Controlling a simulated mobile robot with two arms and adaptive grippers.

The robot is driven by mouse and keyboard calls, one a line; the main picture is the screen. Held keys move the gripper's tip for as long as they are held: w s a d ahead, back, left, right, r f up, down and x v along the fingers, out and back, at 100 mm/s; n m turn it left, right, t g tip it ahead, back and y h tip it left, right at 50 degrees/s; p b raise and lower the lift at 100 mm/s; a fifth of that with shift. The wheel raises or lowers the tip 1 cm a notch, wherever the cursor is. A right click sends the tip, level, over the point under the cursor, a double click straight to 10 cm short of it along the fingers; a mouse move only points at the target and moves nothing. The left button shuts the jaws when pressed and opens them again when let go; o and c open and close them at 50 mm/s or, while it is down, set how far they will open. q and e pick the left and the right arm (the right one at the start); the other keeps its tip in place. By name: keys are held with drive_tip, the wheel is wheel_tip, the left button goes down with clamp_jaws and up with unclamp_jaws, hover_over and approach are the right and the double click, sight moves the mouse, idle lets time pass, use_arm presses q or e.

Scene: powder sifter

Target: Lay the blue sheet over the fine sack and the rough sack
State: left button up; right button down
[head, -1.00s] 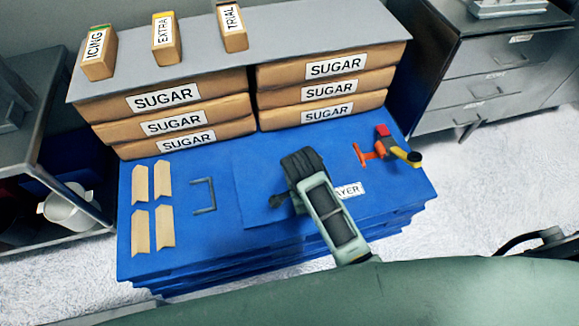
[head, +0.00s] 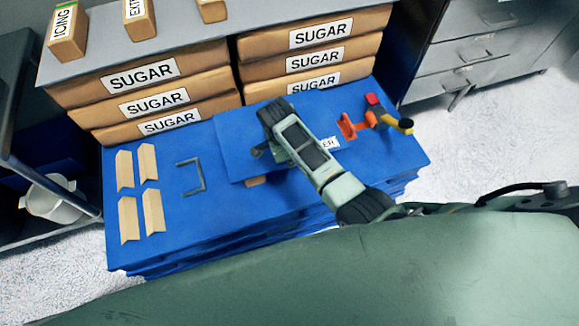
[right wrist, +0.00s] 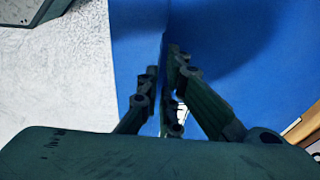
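The blue sheet (head: 228,133) has a partly hidden label ending in "ER" and is raised off the blue pallet top (head: 178,222), its front edge lifted. My right gripper (head: 256,152) is at the sheet's front edge. The right wrist view shows the fingers (right wrist: 168,95) closed on an edge of the blue sheet (right wrist: 235,50). No sack reads "fine" or "rough". Tan sacks marked SUGAR stand in a left stack (head: 160,89) and a right stack (head: 318,50) behind the sheet. A bit of tan (head: 256,181) shows below the sheet's edge. My left gripper is out of view.
A grey board (head: 205,31) lies on the stacks with small packs (head: 68,30) on it. Tan angle strips (head: 129,220), a grey handle (head: 192,177) and an orange-yellow tool (head: 378,117) lie on the pallet. Grey drawers (head: 470,60) stand right, a shelf with a white pot (head: 52,200) left.

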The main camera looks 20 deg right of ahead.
drive_tip(key=shift+f+b, duration=0.4)
drive_tip(key=shift+f, duration=1.65)
drive_tip(key=shift+f+b, duration=0.3)
drive_tip(key=shift+f, duration=0.3)
drive_tip(key=c, duration=2)
unclamp_jaws()
drive_tip(key=shift+r, duration=0.1)
drive_tip(key=r+p, duration=0.1)
drive_tip(key=r, duration=0.3)
drive_tip(key=a+r+p, duration=0.1)
drive_tip(key=r, duration=0.6)
drive_tip(key=shift+s+a+r+p, duration=0.15)
drive_tip(key=shift+a+r+p, duration=0.2)
drive_tip(key=shift+p, duration=0.05)
drive_tip(key=shift+a+r, duration=0.1)
drive_tip(key=shift+r, duration=0.5)
